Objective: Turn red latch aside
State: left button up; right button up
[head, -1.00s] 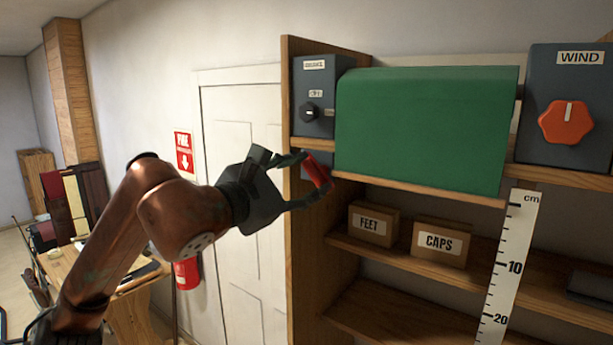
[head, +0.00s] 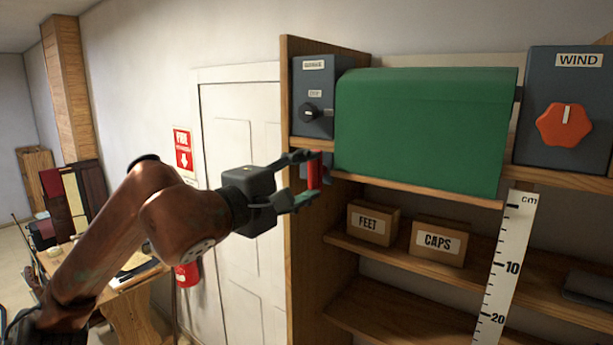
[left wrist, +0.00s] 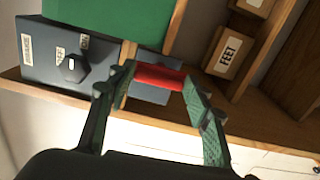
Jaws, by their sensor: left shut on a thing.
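The red latch (head: 314,171) is a small red bar at the left end of the shelf, below the grey box with the black knob. It stands close to upright in the head view. My left gripper (head: 313,175) is shut on the latch, one finger above and one below. In the left wrist view the latch (left wrist: 160,77) spans between the two green-padded fingers, in front of a blue-grey part (left wrist: 150,92) that is partly hidden. My right gripper is in neither view.
A green cover (head: 425,130) sits on the upper shelf beside the grey knob box (head: 313,85). The WIND box (head: 565,75) with an orange knob is at the right. Cartons marked FEET (head: 372,223) and CAPS (head: 439,240) stand on the shelf below. A wooden side panel (head: 300,270) is close to my gripper.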

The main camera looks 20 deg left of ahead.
pick_arm(q)
jog(key=shift+m, duration=0.3)
jog(key=o, duration=1.2)
jog(key=shift+c, duration=0.2)
jog(key=v, duration=1.2)
